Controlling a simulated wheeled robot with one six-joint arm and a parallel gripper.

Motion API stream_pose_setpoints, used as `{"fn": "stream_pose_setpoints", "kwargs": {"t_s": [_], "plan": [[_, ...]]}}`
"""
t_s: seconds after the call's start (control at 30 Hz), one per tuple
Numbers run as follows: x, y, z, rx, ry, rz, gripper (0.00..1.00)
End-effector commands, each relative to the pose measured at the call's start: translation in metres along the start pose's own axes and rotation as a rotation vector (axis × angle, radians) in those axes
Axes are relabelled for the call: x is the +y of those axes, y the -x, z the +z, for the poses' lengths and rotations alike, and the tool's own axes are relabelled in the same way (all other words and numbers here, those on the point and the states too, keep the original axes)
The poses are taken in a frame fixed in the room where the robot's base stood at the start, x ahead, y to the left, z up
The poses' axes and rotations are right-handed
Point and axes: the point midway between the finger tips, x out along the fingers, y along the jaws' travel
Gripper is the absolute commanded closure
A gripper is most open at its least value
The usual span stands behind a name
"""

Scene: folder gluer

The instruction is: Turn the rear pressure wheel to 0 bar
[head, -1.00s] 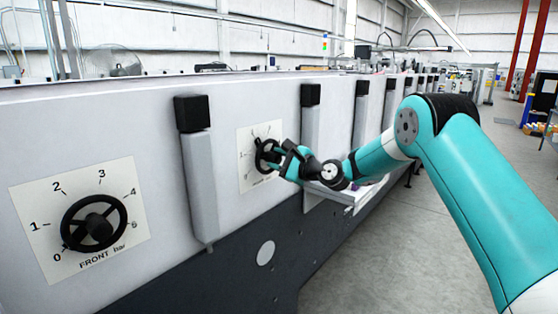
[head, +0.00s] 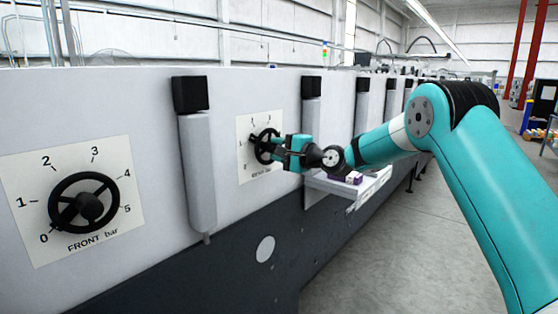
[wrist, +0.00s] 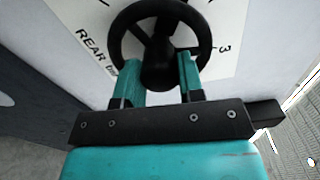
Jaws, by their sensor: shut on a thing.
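The rear pressure wheel (head: 262,146) is a black spoked handwheel on a white dial plate on the machine's side. In the wrist view the wheel (wrist: 158,40) fills the top, with "REAR" on the plate at lower left and a "3" at right. My gripper (head: 276,146) is at the wheel, coming from the right. In the wrist view its two teal fingers (wrist: 160,72) stand on either side of the black hub and are shut on the wheel. I cannot tell which number the wheel points to.
The front wheel (head: 84,203), marked "FRONT bar" 0 to 5, is at the left. A grey post (head: 198,165) with a black cap stands out between the dials. A shelf with a purple box (head: 350,178) is right of my gripper. The floor (head: 440,240) is clear.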

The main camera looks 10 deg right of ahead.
Motion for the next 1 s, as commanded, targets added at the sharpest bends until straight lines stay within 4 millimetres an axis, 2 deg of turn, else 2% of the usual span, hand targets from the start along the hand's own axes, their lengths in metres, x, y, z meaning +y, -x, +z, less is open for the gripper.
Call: {"fn": "stream_pose_setpoints", "kwargs": {"t_s": [0.03, 1.0], "plan": [[0.0052, 0.0002, -0.0008, 0.0, 0.045, -0.002, 0.88], [0.0045, 0.0003, -0.0009, 0.004, 0.948, 0.006, 0.88]]}}
